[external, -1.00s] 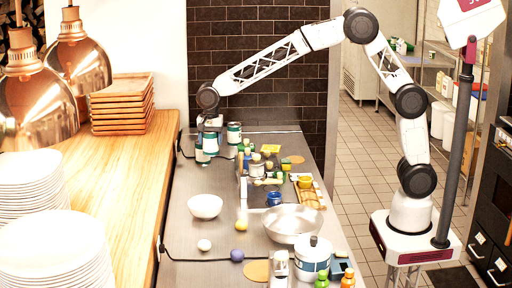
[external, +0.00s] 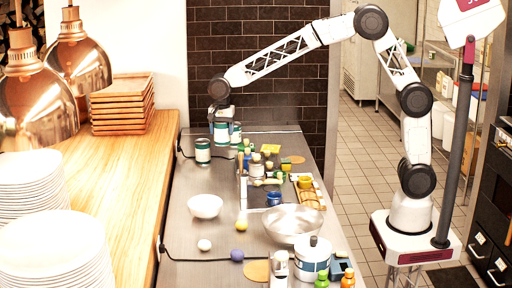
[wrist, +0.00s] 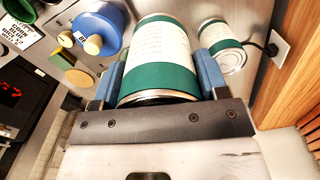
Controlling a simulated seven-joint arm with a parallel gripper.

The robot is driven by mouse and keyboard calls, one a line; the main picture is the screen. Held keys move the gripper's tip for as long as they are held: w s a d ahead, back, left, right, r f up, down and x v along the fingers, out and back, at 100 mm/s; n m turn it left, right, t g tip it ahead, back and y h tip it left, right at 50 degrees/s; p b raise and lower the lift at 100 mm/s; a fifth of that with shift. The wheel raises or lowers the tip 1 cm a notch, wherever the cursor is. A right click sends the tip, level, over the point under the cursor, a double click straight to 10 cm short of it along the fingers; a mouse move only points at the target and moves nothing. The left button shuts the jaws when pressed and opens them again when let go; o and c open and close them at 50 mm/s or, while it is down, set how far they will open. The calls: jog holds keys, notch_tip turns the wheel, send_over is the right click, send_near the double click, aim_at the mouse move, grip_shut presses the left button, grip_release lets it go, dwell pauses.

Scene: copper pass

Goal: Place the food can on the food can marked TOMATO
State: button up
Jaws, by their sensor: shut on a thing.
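My gripper (external: 221,117) points down at the far end of the steel counter, shut on a white and green food can (external: 221,134). In the wrist view the held can (wrist: 158,55) sits between the blue fingers (wrist: 160,82). A second green and white can (external: 203,151) stands on the counter to the left and nearer the camera. One smaller-looking can shows right of the held can in the wrist view (wrist: 221,46). I cannot read TOMATO on any label.
Jars, bottles and small blocks (external: 262,165) crowd the counter right of and nearer than the cans. A white bowl (external: 205,206) and a metal bowl (external: 292,224) stand nearer the camera. A blue pot (wrist: 97,30) shows in the wrist view.

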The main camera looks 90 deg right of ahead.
jog(key=s+d+r+m, duration=0.1)
jog(key=s+d+r, duration=0.2)
jog(key=s+d, duration=0.2)
jog(key=shift+s+d, duration=0.2)
jog(key=shift+s, duration=0.85)
jog(key=shift+w, duration=0.15)
send_over(202, 141)
jog(key=shift+f, duration=0.65)
jog(key=shift+f, duration=1.8)
jog(key=shift+f, duration=0.15)
jog(key=o, duration=1.3)
